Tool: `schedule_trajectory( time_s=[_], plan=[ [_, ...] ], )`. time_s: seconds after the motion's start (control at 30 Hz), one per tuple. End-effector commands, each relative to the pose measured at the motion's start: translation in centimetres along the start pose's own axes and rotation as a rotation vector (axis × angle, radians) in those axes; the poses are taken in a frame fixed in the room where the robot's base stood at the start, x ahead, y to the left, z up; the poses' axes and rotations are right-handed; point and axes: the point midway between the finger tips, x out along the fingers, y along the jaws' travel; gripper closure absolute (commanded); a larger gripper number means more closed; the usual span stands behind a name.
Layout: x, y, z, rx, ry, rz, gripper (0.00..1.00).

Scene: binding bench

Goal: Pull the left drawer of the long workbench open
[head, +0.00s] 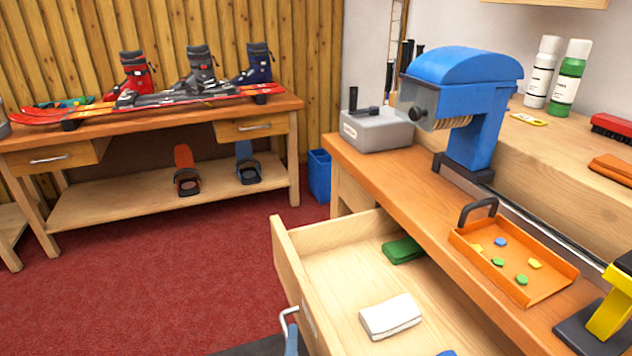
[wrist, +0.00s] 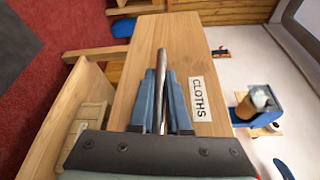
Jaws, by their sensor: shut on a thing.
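The drawer (head: 288,262) of the workbench on the right stands pulled well out in the head view. Inside it lie a folded white cloth (head: 390,317) and a folded green cloth (head: 403,250). Its front (wrist: 185,50) in the wrist view bears a label reading CLOTHS (wrist: 197,99). The metal bar handle (wrist: 162,65) runs between the two blue fingers of my gripper (wrist: 161,85), which is shut on it. In the head view only a bit of my gripper (head: 291,341) shows at the bottom edge, below the handle (head: 286,318).
The workbench top (head: 385,172) carries a blue machine (head: 465,95), a grey box (head: 376,131) and an orange tray (head: 462,241). A second bench (head: 180,112) with skis and boots stands at the back left. Red carpet (head: 165,270) lies clear left of the drawer.

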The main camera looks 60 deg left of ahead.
Motion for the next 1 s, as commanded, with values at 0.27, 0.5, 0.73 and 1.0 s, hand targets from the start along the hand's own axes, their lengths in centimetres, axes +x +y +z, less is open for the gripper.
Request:
schedule_trajectory(
  time_s=[0.27, 0.5, 0.73, 1.0],
  plan=[
    [-0.48, 0.29, 1.03, -0.001, 0.002, 0.001, 1.00],
    [-0.47, 0.30, 1.05, -0.001, 0.002, 0.001, 1.00],
    [-0.46, 0.29, 1.04, -0.001, 0.001, 0.001, 0.56],
    [-0.45, 0.27, 1.07, -0.001, 0.000, 0.000, 0.55]
  ],
)
